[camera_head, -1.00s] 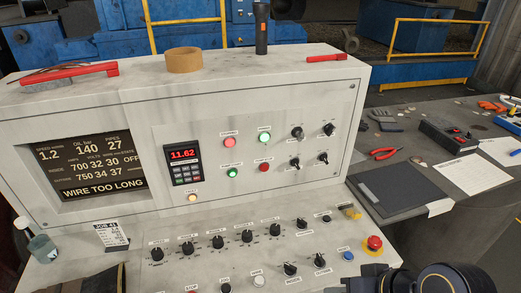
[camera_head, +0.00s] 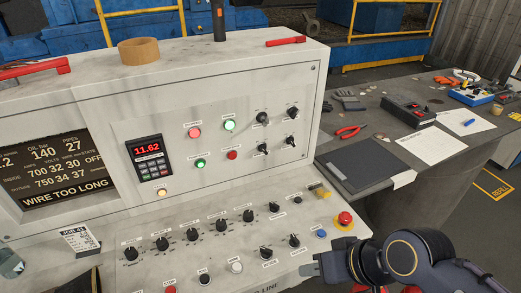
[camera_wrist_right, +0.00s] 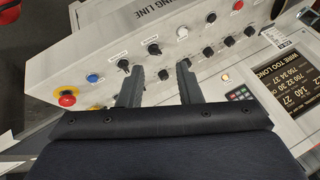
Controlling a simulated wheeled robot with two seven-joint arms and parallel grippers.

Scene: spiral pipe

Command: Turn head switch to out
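The labels are too small to read, so I cannot tell which black rotary switch is the head switch. Rotary switches sit on the upright panel, one at its right (camera_head: 262,118). More are on the sloping console, including two near its front right, a left one (camera_head: 266,253) and a right one (camera_head: 294,240). My right gripper (camera_head: 310,269) is at the console's front right edge, close to these two. In the right wrist view its two fingers (camera_wrist_right: 158,82) are apart with nothing between them; the console and its knobs lie beyond.
A red emergency stop button (camera_head: 345,219) and a blue button (camera_head: 321,233) are just above my right gripper. A white button (camera_head: 236,267) is to its left. A dark bench (camera_head: 430,150) with pliers (camera_head: 350,131) and papers stands at the right.

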